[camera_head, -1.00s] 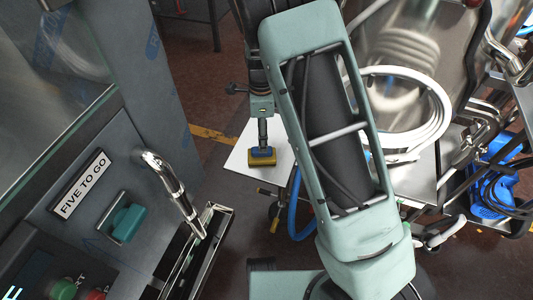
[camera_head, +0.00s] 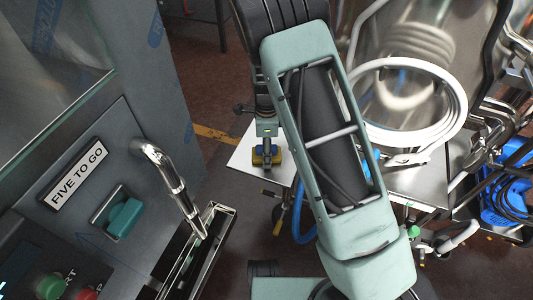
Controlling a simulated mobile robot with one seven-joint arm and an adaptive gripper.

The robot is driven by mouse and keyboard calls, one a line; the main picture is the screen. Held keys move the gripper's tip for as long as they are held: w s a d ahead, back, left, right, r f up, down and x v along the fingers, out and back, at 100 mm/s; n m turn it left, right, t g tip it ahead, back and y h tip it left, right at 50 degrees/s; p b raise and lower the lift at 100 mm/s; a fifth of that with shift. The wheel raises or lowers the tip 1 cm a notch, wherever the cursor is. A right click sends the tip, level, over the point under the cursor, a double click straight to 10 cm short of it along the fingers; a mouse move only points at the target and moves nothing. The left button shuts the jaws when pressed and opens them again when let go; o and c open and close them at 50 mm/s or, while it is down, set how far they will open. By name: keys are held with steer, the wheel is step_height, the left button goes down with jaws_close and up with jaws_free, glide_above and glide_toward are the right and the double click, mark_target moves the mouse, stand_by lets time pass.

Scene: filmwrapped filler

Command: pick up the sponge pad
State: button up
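The sponge pad (camera_head: 277,158), a small yellow and blue block, shows at the left part of a white table top (camera_head: 241,157) in the camera_head view. My gripper (camera_head: 267,162) is right at the pad and covers its middle, so yellow shows on both sides of it. The fingers are small and dark here. I cannot tell whether they are closed on the pad, or whether the pad rests on the table or is slightly above it.
A coiled white hose (camera_head: 452,112) lies on the table's right side. A blue hose (camera_head: 299,213) hangs at its front. On the left stands a grey machine with a "FIVE TO GO" label (camera_head: 75,175) and a curved metal handle (camera_head: 171,172). Blue cables (camera_head: 503,200) are at right.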

steer(key=c, duration=1.1)
steer(key=shift+r, duration=0.55)
step_height(320, 180, up, 2)
steer(key=shift+r+p, duration=0.2)
steer(key=shift+p, duration=0.45)
steer(key=s+d+r+p, duration=0.1)
steer(key=s+r, duration=0.2)
steer(key=s, duration=0.1)
steer(key=s+d+r+p, duration=0.1)
steer(key=s+r+p, duration=0.1)
steer(key=s, duration=0.3)
steer(key=s+d+r+p, duration=0.1)
steer(key=s+r+p, duration=0.1)
steer(key=s+r, duration=0.2)
steer(key=shift+s+d+r, duration=0.25)
steer(key=shift+s+r, duration=0.05)
